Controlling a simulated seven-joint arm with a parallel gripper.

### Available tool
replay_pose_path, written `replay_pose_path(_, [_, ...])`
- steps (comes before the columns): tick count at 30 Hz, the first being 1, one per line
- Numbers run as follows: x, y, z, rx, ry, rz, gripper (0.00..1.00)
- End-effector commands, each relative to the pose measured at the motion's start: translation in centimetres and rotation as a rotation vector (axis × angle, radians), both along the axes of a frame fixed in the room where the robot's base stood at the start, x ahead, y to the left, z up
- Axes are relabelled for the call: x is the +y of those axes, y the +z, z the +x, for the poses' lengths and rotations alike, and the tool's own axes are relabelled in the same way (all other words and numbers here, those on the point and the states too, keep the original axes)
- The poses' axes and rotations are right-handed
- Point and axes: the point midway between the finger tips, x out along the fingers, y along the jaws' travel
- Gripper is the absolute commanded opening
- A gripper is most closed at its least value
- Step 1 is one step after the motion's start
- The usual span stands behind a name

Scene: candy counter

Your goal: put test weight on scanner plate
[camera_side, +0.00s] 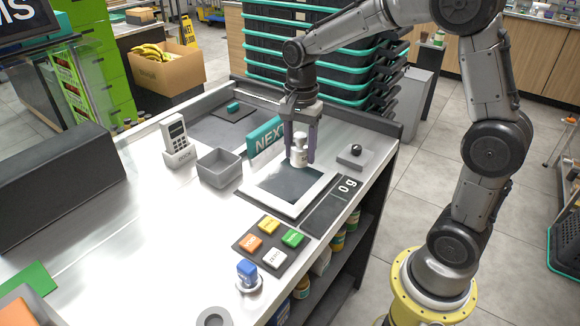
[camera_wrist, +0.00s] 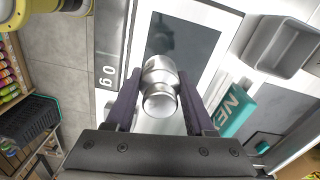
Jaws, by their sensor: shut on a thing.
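The test weight (camera_side: 299,152) is a small silvery cylinder with a narrower neck. My gripper (camera_side: 299,158) points down with a finger on either side of it and is shut on it. In the wrist view the weight (camera_wrist: 160,85) sits between the two dark fingers (camera_wrist: 160,105). The scanner plate (camera_side: 318,198) is a dark glass panel in a pale frame; it also shows in the wrist view (camera_wrist: 207,70). The weight is at the plate's far edge in the side view. I cannot tell whether its base touches anything.
A teal NEXT sign (camera_side: 264,138) stands just left of my gripper. A grey bin (camera_side: 219,168) and a card terminal (camera_side: 177,142) are farther left. A block with a dark knob (camera_side: 354,155) is at right.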

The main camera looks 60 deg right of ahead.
Motion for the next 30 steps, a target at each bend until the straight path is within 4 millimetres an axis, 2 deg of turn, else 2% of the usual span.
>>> replay_pose_path(1, [-0.1, -0.7, 0.8, -0.002, 0.0, -0.001, 0.0])
replay_pose_path(6, [-0.3, -2.2, 2.1, -0.004, 0.0, 0.0, 0.0])
replay_pose_path(11, [-0.4, -3.1, 2.8, -0.004, 0.0, 0.0, 0.0])
replay_pose_path(18, [-0.4, -6.1, 3.1, -0.004, 0.0, 0.0, 0.0])
replay_pose_path(30, [-0.4, -6.6, 3.1, -0.006, 0.0, -0.001, 0.0])
